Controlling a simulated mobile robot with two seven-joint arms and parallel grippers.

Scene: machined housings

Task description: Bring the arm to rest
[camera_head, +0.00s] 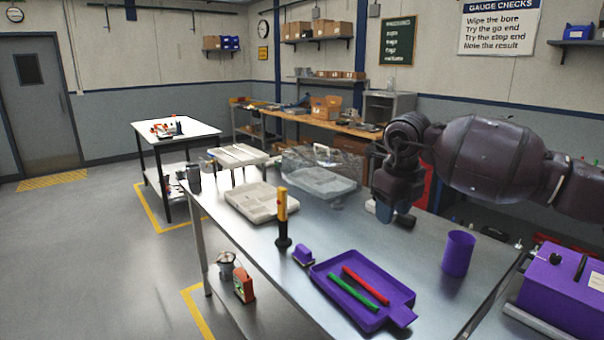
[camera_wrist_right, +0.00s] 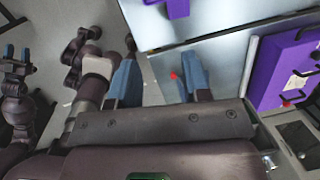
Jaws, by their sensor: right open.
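My right gripper (camera_head: 388,214) hangs with its blue fingers pointing down, over the far right side of the steel table (camera_head: 236,222). In the right wrist view my right gripper (camera_wrist_right: 158,78) has its two blue fingers spread apart, with nothing held between them. The arm comes in from the right of the head view. My left arm does not show in the head view. What looks like my left gripper (camera_wrist_right: 17,54) shows small at the left edge of the right wrist view, too small to tell its opening.
A purple case (camera_head: 560,290) stands at right.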

